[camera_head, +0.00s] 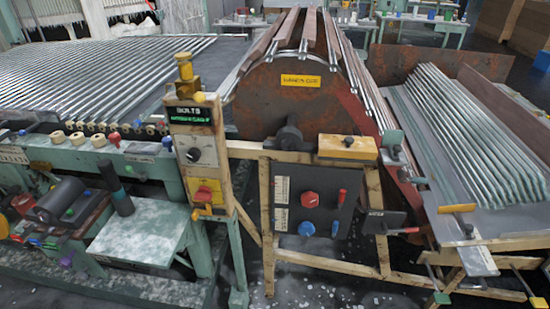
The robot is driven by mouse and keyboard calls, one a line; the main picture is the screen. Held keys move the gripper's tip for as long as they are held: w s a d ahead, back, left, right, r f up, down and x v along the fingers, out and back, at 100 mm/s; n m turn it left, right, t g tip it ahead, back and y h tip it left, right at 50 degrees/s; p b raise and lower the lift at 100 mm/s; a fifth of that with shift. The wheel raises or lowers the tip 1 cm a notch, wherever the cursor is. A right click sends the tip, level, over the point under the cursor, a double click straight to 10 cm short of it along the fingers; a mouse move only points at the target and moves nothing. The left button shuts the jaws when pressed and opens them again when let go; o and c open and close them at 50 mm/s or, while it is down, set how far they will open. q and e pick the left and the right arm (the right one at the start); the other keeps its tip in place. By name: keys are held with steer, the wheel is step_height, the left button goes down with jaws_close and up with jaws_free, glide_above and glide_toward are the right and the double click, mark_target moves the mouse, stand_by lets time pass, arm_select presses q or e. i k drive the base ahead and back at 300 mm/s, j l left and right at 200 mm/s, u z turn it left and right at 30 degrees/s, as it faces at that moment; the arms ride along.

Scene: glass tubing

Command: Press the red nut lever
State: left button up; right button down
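Several red controls are in view, and I cannot tell for sure which is the red nut lever. A red upright handle (342,197) stands at the right side of a dark panel on the wooden frame. A round red knob (309,199) is on the same panel, above a blue knob (307,229). A red switch (203,193) is on the lower part of the upright yellowish control post. A small red knob (114,138) sits on the green rail at the left. Neither of my grippers is in view.
A rusty drum (289,99) carries tubes behind the panel. A metal tray of glass tubes (481,134) is at the right. A green bench (137,240) with a small press is at the left. Wooden beams (335,264) cross low in front, over glass bits on the floor.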

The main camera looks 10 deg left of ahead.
mark_target(343, 191)
steer(key=i+j, duration=0.25)
steer(key=i, duration=0.15)
steer(key=i+j, duration=0.25)
steer(key=i, duration=0.2)
steer(key=u, duration=0.05)
